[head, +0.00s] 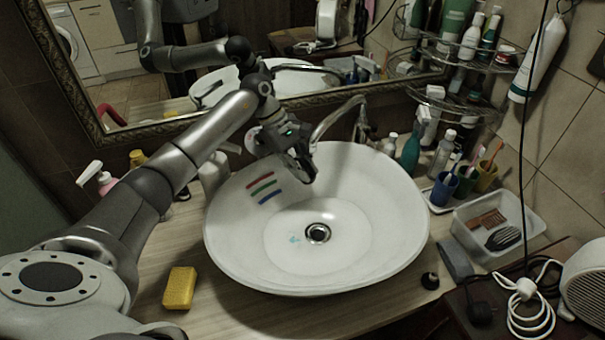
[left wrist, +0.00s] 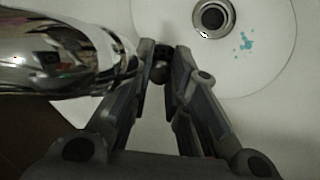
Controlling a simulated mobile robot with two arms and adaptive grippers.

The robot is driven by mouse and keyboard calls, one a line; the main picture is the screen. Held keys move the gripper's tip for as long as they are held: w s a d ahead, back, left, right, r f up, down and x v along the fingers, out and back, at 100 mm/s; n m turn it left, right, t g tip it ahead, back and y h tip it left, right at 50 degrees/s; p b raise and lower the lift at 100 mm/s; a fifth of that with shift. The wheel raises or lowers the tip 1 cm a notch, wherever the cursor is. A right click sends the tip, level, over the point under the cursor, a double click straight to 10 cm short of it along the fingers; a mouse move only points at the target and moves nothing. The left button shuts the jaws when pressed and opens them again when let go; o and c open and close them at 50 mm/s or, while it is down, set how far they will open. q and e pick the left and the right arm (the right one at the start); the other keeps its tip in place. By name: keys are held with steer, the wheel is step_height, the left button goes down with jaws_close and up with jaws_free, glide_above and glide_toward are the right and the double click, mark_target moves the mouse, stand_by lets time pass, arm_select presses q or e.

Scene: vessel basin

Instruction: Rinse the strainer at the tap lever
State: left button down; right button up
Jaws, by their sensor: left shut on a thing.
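My left gripper (head: 306,172) is low over the back left part of the white basin (head: 395,245), beside the end of the chrome tap (head: 340,112). In the left wrist view its fingers (left wrist: 160,72) are shut on a small dark, rounded thing (left wrist: 161,71). This looks like part of the strainer, but most of it is hidden. The tap spout (left wrist: 65,55) passes close to the left finger there. The drain (head: 318,233) lies at the basin's bottom, with a cyan spot (head: 294,239) beside it. My right gripper is not in view.
Red, green and blue stripes (head: 263,188) mark the basin's left wall. A yellow sponge (head: 180,287) lies at front left. Cups (head: 443,189), bottles and a clear tray (head: 497,228) stand on the right. A framed mirror (head: 290,100) is behind.

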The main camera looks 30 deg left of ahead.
arm_select(q)
steer(key=shift+w+d, duration=0.1)
steer(key=shift+d, duration=0.05)
stand_by(0.5)
steer(key=shift+w+d+b, duration=0.1)
steer(key=shift+d+b, duration=0.15)
steer(key=shift+b, duration=0.2)
steer(key=shift+a, duration=0.1)
steer(key=shift+b, duration=0.3)
steer(key=shift+a, duration=0.15)
steer(key=shift+s+r, duration=0.1)
steer(key=shift+s, duration=0.1)
steer(key=shift+w, duration=0.1)
steer(key=shift+w+d+b, duration=0.1)
steer(key=shift+d+b, duration=0.15)
steer(key=shift+b, duration=0.2)
